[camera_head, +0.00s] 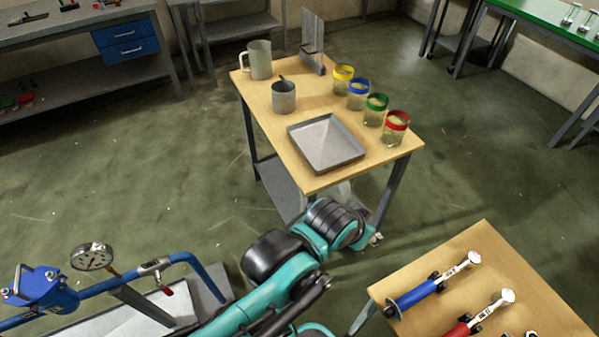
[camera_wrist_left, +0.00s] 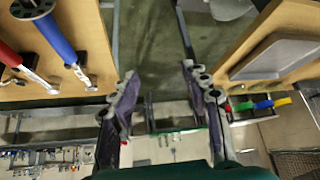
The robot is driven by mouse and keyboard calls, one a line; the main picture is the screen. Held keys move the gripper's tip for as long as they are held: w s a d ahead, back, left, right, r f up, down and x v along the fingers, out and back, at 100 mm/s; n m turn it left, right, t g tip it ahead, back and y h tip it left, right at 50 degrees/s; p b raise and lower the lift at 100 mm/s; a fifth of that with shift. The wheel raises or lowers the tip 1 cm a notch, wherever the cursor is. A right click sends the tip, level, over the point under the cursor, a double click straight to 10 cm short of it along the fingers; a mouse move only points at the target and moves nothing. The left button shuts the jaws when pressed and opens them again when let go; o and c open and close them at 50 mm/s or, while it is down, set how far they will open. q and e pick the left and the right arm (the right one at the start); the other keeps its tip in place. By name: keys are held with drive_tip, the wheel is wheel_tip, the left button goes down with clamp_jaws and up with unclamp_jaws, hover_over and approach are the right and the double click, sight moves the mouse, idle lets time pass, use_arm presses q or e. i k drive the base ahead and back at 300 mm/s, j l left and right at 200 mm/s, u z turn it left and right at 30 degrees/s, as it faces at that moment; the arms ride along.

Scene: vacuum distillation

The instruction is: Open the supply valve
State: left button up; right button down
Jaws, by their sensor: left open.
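A small valve (camera_head: 153,267) sits on the blue pipe (camera_head: 186,259) at the lower left of the head view. A short red-tipped lever (camera_head: 167,291) hangs below it, at an angle to the pipe. My left arm comes in from the bottom and reaches over the floor, right of the pipe and apart from it. The valve does not show there. My right gripper is in neither view.
A round gauge (camera_head: 92,257) and a blue fitting (camera_head: 42,289) stand left of the valve. A wooden table (camera_head: 265,117) holds a tray (camera_head: 326,142), jars and mugs. Another table (camera_head: 485,247) at the lower right holds blue- and red-handled tools. Floor is clear between them.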

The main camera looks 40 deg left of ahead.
sight(167, 290)
drive_tip(key=k+j+u, duration=0.2)
drive_tip(key=u, duration=1.25)
drive_tip(key=l+u, duration=0.1)
drive_tip(key=u, duration=0.35)
drive_tip(key=l+u, duration=0.1)
drive_tip(key=u, duration=0.4)
drive_tip(key=l+u, duration=0.1)
drive_tip(key=u, duration=0.8)
drive_tip(key=k+j+z, duration=0.15)
drive_tip(key=j+z, duration=0.15)
drive_tip(key=j, duration=0.15)
drive_tip(key=k, duration=0.05)
